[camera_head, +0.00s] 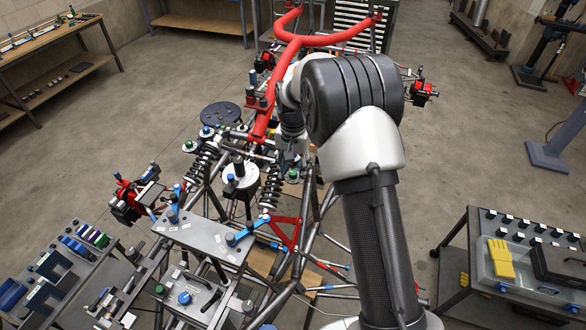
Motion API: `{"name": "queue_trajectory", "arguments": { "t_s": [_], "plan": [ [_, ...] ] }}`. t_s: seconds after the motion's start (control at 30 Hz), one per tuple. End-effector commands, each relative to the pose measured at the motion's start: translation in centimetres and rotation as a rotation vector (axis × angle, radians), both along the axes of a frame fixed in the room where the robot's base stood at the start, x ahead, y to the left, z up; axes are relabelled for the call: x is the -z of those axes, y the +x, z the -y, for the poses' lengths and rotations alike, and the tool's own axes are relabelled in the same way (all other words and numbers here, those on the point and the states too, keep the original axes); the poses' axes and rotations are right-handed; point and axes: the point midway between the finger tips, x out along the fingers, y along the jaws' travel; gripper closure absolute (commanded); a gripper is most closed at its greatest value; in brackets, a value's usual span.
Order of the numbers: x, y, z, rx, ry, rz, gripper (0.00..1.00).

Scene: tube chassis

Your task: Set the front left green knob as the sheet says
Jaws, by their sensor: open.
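A tube chassis of grey metal tubes with a red bent tube (325,42) fills the middle. A green knob (189,145) sits at the top of the left coil spring damper (203,160). Another green knob (292,174) sits near the top of the middle damper (271,186), just below the end of my arm. I cannot tell which one is the front left knob. My gripper (295,156) is small, dark and partly hidden by my arm, above the middle green knob; I cannot tell whether it touches it. Its jaws are open. I make out no readable sheet.
A plate with blue levers (205,235) and a box with a blue knob (185,298) lie in front. Tool carts stand at left (60,262) and right, the latter with yellow gloves (500,260). A workbench (45,45) stands back left.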

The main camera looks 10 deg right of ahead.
Motion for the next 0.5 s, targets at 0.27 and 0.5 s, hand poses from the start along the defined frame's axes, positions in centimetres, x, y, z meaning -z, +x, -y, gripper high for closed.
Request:
{"name": "queue_trajectory", "arguments": {
  "t_s": [0.27, 0.5],
  "plan": [
    [-0.9, 0.1, 0.0, 0.000, 0.000, 0.002, 0.59],
    [-5.7, 0.1, 0.0, 0.000, 0.000, 0.005, 0.59]
  ]
}}
